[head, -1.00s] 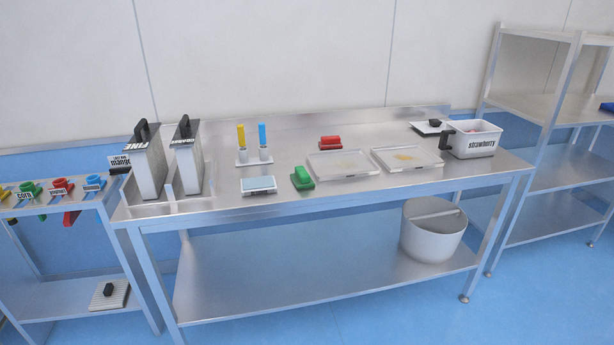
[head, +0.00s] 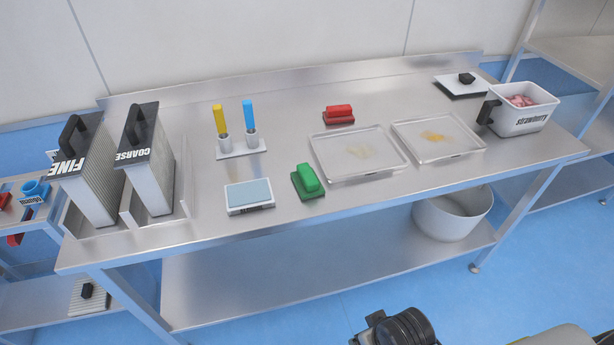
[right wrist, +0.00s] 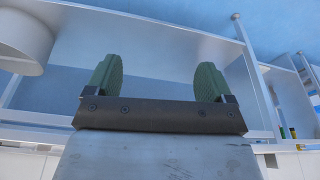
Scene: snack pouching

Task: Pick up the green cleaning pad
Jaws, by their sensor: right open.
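The green cleaning pad (head: 308,181) lies on the steel table near its front edge, between a small scale and a clear tray. It has a raised green grip on a dark base. My right gripper shows in the right wrist view (right wrist: 155,82), with its two green fingers wide apart and nothing between them. It is away from the pad, which does not show in that view. In the head view a dark part of my arm shows at the bottom edge. My left gripper is not in view.
The scale (head: 250,196) is left of the pad and a clear tray (head: 358,178) is right of it. A red pad (head: 339,114) lies behind. The FINE (head: 88,175) and COARSE (head: 148,165) boxes stand at left. The strawberry container (head: 522,118) stands at right. Table front is clear.

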